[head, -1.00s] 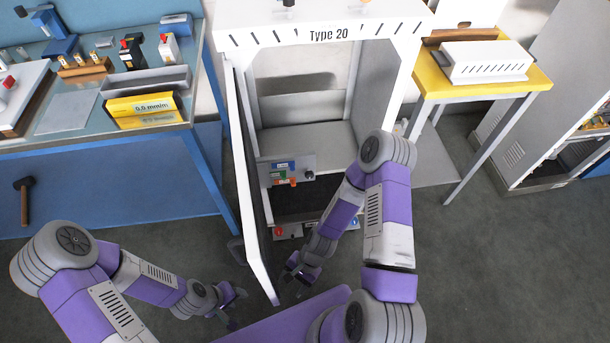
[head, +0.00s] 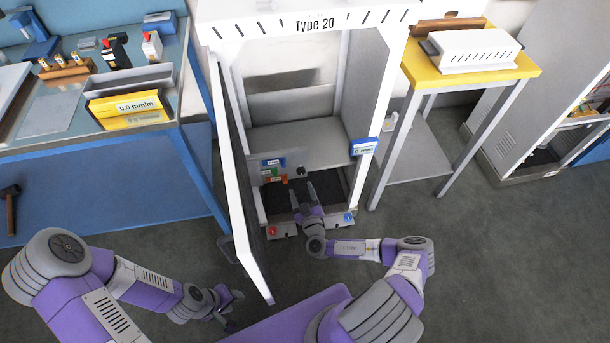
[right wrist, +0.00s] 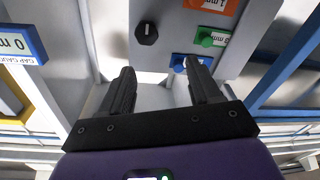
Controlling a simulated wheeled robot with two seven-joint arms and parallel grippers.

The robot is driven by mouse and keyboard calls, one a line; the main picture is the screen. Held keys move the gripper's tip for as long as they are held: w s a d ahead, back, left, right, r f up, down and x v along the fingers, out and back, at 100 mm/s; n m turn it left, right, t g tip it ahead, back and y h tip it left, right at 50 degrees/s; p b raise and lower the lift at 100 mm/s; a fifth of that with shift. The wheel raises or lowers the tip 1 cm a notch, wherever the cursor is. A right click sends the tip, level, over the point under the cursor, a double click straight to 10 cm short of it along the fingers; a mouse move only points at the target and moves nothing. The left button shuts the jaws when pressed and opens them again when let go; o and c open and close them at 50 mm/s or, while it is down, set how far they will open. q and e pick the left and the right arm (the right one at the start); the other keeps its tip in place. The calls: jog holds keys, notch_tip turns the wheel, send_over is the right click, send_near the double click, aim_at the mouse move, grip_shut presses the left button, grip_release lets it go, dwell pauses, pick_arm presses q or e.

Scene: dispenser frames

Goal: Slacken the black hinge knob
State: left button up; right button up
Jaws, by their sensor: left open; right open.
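The black hinge knob (head: 301,171) sits on the right part of a small grey panel inside the white "Type 20" frame. In the right wrist view the black knob (right wrist: 147,33) has a white pointer mark and lies beyond the fingertips, up and left of their middle. My right gripper (head: 304,188) is open just in front of and below the panel. Its two dark fingers (right wrist: 160,68) are apart with nothing between them, not touching the knob. My left gripper (head: 232,308) is open and empty, low in front of the open door.
Beside the knob are blue, green and orange knobs with labels (head: 273,170). The frame's open white door (head: 241,190) stands left of my right gripper. Red (head: 272,231) and blue (head: 349,217) knobs sit on the lower front bar. A blue label (head: 364,146) is on the right post.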

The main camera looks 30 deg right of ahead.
aim_at(302, 173)
jog(key=shift+m+g+h, duration=0.5)
jog(key=shift+m+h, duration=0.2)
jog(key=shift+m, duration=0.2)
jog(key=w+d, duration=0.1)
jog(key=w, duration=0.1)
jog(key=w+d+f+b, duration=0.1)
jog(key=w, duration=0.1)
jog(key=w+d+b, duration=0.1)
jog(key=w, duration=0.1)
jog(key=shift+d+f, duration=0.1)
jog(key=shift+f, duration=0.05)
jog(key=shift+w+d, duration=0.1)
jog(key=shift+w, duration=0.4)
jog(key=shift+c, duration=0.4)
jog(key=c, duration=1)
jog(key=shift+o, duration=0.2)
